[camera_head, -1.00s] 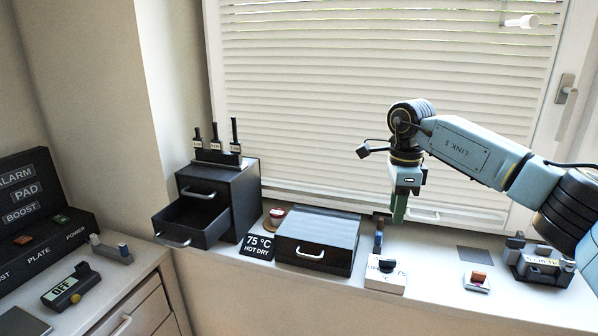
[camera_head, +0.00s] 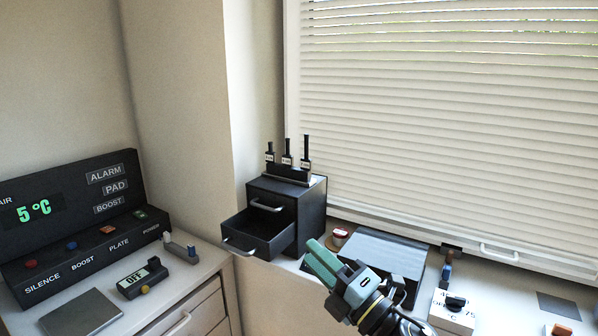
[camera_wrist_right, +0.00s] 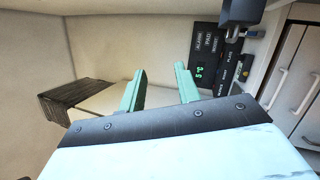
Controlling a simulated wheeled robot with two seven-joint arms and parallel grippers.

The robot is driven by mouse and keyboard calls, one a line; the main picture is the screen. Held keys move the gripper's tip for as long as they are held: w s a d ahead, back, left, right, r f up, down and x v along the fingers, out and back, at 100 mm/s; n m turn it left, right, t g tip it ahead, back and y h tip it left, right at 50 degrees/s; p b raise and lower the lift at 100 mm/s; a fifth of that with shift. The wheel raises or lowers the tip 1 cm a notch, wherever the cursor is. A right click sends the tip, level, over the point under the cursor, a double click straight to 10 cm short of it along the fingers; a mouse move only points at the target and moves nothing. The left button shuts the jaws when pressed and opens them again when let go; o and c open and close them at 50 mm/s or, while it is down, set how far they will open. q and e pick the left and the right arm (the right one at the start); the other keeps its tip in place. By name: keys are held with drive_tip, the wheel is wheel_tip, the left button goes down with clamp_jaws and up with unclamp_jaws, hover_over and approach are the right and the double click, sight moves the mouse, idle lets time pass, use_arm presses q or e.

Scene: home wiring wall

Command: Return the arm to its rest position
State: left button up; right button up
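My right gripper (camera_head: 309,254) is low in the middle of the head view, its green fingers pointing up and to the left. It is in front of the black lidded box on the sill and covers part of it. In the right wrist view the two green fingers (camera_wrist_right: 160,70) stand apart with nothing between them, so the gripper is open and empty. Most of the right arm is out of frame in the head view. My left arm and gripper do not show.
A small black cabinet (camera_head: 262,204) with its lower drawer (camera_head: 258,237) pulled out stands left of my gripper. A control panel (camera_head: 75,215) and a meter reading OFF (camera_head: 142,279) are on the left counter. A white switch block (camera_head: 452,312) is at right.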

drive_tip(key=s+d+f+m+g+h, duration=0.1)
drive_tip(key=s+d+f+m+h, duration=0.3)
drive_tip(key=d+f+m+h, duration=0.55)
drive_tip(key=s+d+f+m+g+h, duration=0.1)
drive_tip(key=s+d+f+m+h, duration=0.5)
drive_tip(key=m, duration=0.6)
drive_tip(key=s+d+f+m+g, duration=0.25)
drive_tip(key=s+f+g, duration=0.25)
drive_tip(key=s, duration=0.5)
drive_tip(key=s+d+f+m+g, duration=0.1)
drive_tip(key=s+f+m+g, duration=0.2)
drive_tip(key=s+f+g, duration=0.5)
drive_tip(key=s+f+t, duration=0.1)
drive_tip(key=s+f, duration=0.1)
drive_tip(key=f, duration=0.9)
drive_tip(key=s+f+t, duration=0.1)
drive_tip(key=s+f, duration=0.1)
drive_tip(key=f, duration=1)
drive_tip(key=s+d+f+g, duration=0.1)
drive_tip(key=s+d+f, duration=0.1)
drive_tip(key=s+f, duration=1.2)
drive_tip(key=shift+s+d+f+g, duration=0.25)
drive_tip(key=shift+s+g, duration=0.05)
drive_tip(key=shift+s, duration=0.8)
